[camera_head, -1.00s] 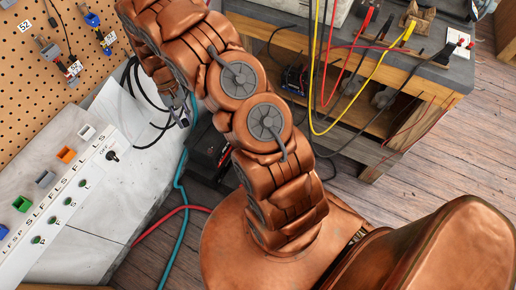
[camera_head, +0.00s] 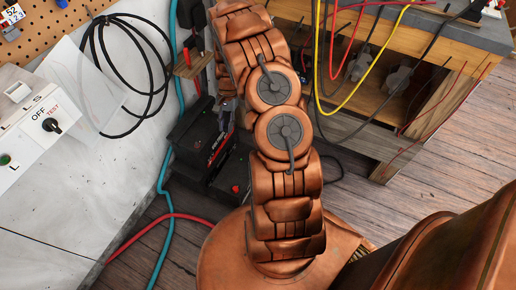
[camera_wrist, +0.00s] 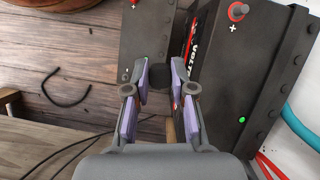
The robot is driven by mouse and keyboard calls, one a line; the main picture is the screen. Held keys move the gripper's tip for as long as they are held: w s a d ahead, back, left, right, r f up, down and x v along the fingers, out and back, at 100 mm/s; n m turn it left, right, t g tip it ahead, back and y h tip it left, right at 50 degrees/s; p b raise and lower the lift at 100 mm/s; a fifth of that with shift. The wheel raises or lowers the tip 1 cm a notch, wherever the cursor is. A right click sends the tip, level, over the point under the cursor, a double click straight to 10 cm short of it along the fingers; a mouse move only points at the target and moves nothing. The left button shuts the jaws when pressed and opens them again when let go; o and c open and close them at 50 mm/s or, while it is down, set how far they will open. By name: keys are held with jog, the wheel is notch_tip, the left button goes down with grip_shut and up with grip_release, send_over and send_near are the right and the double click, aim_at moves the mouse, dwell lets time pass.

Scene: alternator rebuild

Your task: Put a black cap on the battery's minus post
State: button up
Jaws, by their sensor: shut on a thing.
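My gripper (camera_wrist: 160,78) is shut on a small dark, rounded thing, the black cap (camera_wrist: 152,74), between its purple-padded fingertips. In the head view my gripper (camera_head: 228,112) hangs by the dark boxes on the floor, partly behind my arm. The wrist view shows a dark box with "VOLT" lettering and a red plus post (camera_wrist: 237,11). A second dark grey box top (camera_wrist: 147,32) with a plus mark lies beyond the fingertips. The minus post cannot be made out; the gripper and cap may hide it. Whether the cap touches anything cannot be told.
A teal hose (camera_head: 163,190) and a red cable (camera_head: 150,225) run along the floor. A wooden workbench (camera_head: 440,55) with hanging cables stands at right. Open plank floor (camera_head: 400,175) lies between.

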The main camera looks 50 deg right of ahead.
jog(key=s+d+f+m+b, duration=0.2)
jog(key=d+f+b, duration=0.1)
jog(key=f+b, duration=0.1)
jog(key=s+d+f+m+t+b, duration=0.1)
jog(key=s+d+f+m+b, duration=0.1)
jog(key=f, duration=0.4)
jog(key=s+d+f+m+t+b, duration=0.1)
jog(key=s+d+f+m+b, duration=0.1)
jog(key=d+f+b, duration=0.3)
jog(key=shift+d+f+y+b, duration=0.3)
jog(key=shift+d+f+b, duration=0.1)
jog(key=shift+f, duration=0.15)
jog(key=shift+f+b, duration=1.05)
jog(key=shift+f, duration=1.2)
jog(key=shift+a+r+p, duration=0.1)
jog(key=shift+p, duration=0.25)
jog(key=shift+f, duration=1.2)
jog(key=o, duration=0.8)
